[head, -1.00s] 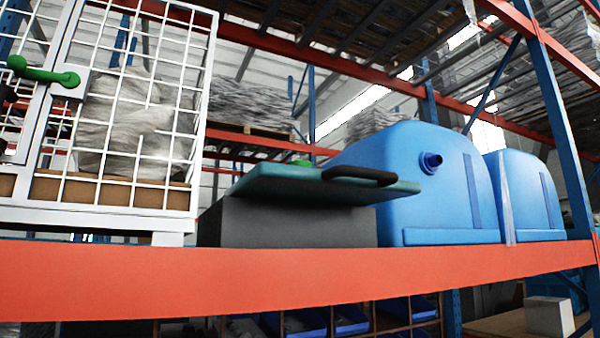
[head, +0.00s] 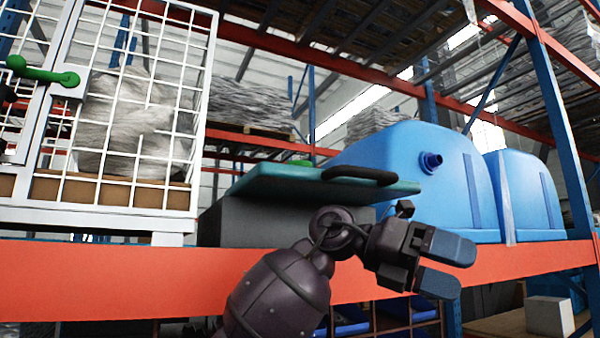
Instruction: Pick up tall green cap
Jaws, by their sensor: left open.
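A small bit of bright green (head: 300,162) shows just above the far edge of a teal board (head: 270,182). It may be the top of the tall green cap; the rest is hidden by the board. The teal board has a dark handle (head: 360,175) and lies on a grey box (head: 222,222) on the shelf. My left gripper (head: 450,266) is in front of the orange shelf beam, below and right of the board. Its blue-grey fingertips are apart, with nothing between them. My right gripper is not in view.
Blue tanks (head: 400,170) stand on the shelf to the right, one with a dark blue spout. A white wire cage (head: 120,225) with a green handle (head: 42,72) stands at the left. The orange beam (head: 120,280) runs across the front.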

